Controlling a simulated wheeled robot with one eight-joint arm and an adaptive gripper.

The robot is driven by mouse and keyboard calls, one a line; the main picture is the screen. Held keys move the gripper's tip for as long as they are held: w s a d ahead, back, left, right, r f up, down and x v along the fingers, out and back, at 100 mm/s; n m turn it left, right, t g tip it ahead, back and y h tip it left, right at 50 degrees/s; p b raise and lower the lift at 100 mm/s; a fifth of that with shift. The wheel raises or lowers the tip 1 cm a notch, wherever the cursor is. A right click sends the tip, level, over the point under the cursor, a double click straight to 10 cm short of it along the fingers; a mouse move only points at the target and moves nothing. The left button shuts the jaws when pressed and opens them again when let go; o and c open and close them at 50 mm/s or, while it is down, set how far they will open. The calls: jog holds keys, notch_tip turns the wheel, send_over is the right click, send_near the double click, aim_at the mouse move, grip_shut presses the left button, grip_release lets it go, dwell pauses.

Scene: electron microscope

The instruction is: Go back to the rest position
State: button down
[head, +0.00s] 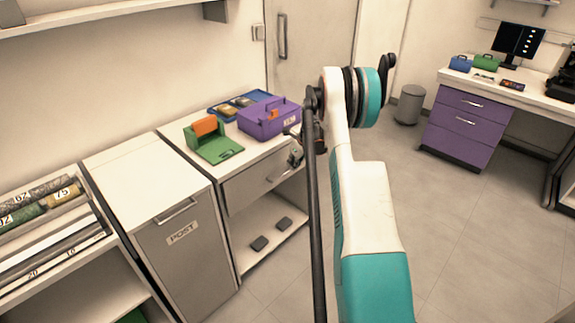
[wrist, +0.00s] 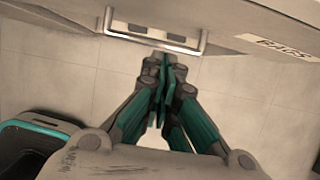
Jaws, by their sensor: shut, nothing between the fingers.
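My gripper (wrist: 165,68) is shut and empty in the wrist view, its teal-lined fingers pressed together. Its fingertips are close to a metal drawer handle (wrist: 150,40); I cannot tell whether they touch it. In the head view my gripper (head: 295,155) shows small and partly hidden behind my arm, in front of the counter with the drawer. My white and teal arm stretches forward through the middle of the head view.
Open floor (head: 465,220) lies to the right, before a purple-drawered desk (head: 465,130).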

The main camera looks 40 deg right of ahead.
jog(key=p+v, duration=0.2)
jog(key=v, duration=0.6)
jog(key=shift+p, duration=0.35)
jog(key=shift+r, duration=0.1)
jog(key=w+a+r+n+h, duration=0.1)
jog(key=w+a+r+n, duration=0.1)
jog(key=a+r+n, duration=1.1)
jog(key=s+a+r+n+t+h+p, duration=0.1)
jog(key=s+a+r+n, duration=0.25)
jog(key=a+r, duration=0.5)
jog(key=s+a+r+n+p, duration=0.1)
jog(key=s+a+r+n, duration=0.3)
jog(key=a+r, duration=0.5)
jog(key=s+a+r+n+t, duration=0.1)
jog(key=s+a+r+n, duration=0.1)
jog(key=s+a+n, duration=0.55)
jog(key=s+a+f+n+b, duration=0.1)
jog(key=s+a+f+n, duration=0.2)
jog(key=s, duration=0.5)
jog(key=s+a+f+n+y+b, duration=0.1)
jog(key=s+a+f+n, duration=0.3)
jog(key=s, duration=0.4)
jog(key=shift+s+a+t+y, duration=0.15)
jog(key=shift+a+t+y, duration=0.15)
jog(key=shift+t, duration=0.1)
